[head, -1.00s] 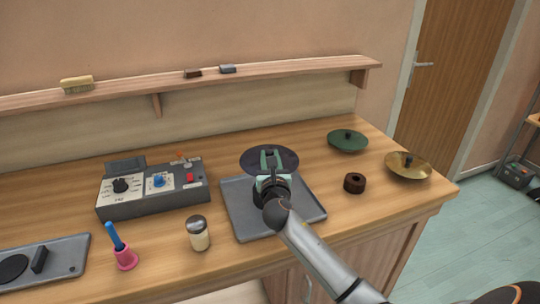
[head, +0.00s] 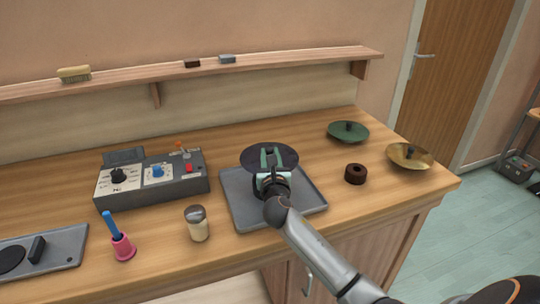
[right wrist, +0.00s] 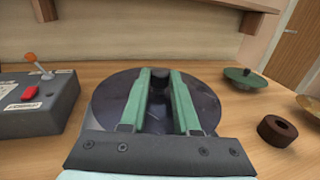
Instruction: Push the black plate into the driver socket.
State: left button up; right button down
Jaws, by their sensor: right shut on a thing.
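The black plate (head: 285,155) is a dark round disc over the rear of the grey tray in the head view. It also fills the middle of the right wrist view (right wrist: 112,108), with a dark knob (right wrist: 160,76) at its centre. My right gripper (head: 270,160) has its green fingers shut on that knob; in the right wrist view the fingers (right wrist: 160,90) lie over the plate, one each side. I cannot make out the driver socket; anything under the plate is hidden. My left gripper is not in view.
The grey tray (head: 305,203) lies below my right arm. A control box (head: 185,185), a shaker (head: 197,225) and a pink holder (head: 123,248) stand left. A brown ring (head: 355,174), green plate (head: 348,132) and brass plate (head: 408,156) lie right. A shelf (head: 200,78) runs behind.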

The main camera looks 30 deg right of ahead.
jog(key=shift+p, duration=0.85)
dwell(1.1)
jog(key=shift+f+b, duration=1.1)
jog(key=shift+f, duration=0.6)
jog(key=c, duration=0.6)
grip_release()
jog(key=shift+o, duration=0.2)
jog(key=v, duration=1.2)
jog(key=shift+s+a, duration=0.2)
jog(key=shift+s, duration=0.05)
